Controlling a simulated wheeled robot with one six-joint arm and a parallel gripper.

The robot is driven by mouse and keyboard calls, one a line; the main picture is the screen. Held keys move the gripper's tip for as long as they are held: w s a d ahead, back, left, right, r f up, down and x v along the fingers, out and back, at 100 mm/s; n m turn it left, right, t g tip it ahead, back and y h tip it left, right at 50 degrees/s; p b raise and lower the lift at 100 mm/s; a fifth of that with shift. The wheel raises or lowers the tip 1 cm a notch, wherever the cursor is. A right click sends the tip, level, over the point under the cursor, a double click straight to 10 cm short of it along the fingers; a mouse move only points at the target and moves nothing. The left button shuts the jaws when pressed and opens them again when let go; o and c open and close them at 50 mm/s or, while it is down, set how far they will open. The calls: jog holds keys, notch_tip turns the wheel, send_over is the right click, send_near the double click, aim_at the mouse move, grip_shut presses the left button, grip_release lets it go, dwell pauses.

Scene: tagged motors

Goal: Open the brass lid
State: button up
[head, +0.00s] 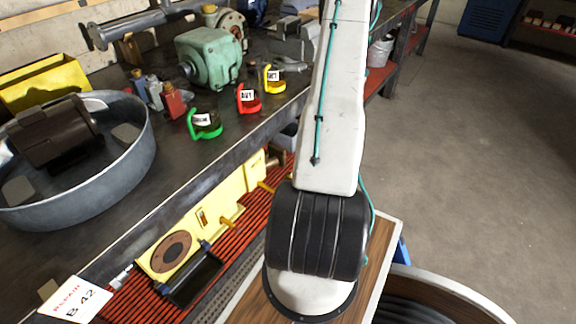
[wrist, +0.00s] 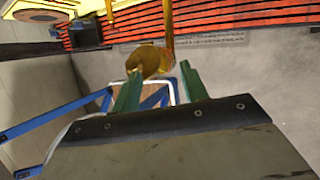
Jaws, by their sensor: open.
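The brass lid, a round brass disc (wrist: 149,61), shows in the wrist view beside an upright brass rod (wrist: 168,22). My gripper (wrist: 160,70) is open, its two green fingers apart. The disc appears between and just beyond the fingertips; I cannot tell whether either finger touches it. In the head view my arm hides the gripper, and I cannot make out the disc there. A yellow housing (head: 237,193) with a round brown flange (head: 171,251) and brass pegs (head: 228,223) lies on a red ribbed mat (head: 254,226).
An open black box (head: 193,279) stands beside the housing. A round metal tub (head: 137,165) holds a dark motor at left. Green, red and yellow tagged rings (head: 205,132) and a green motor (head: 210,58) are on the bench. Open floor (head: 470,160) lies to the right.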

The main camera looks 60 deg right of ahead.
jog(key=s+d, duration=0.4)
jog(key=shift+s+d, duration=0.15)
jog(key=shift+d, duration=0.05)
dwell(0.5)
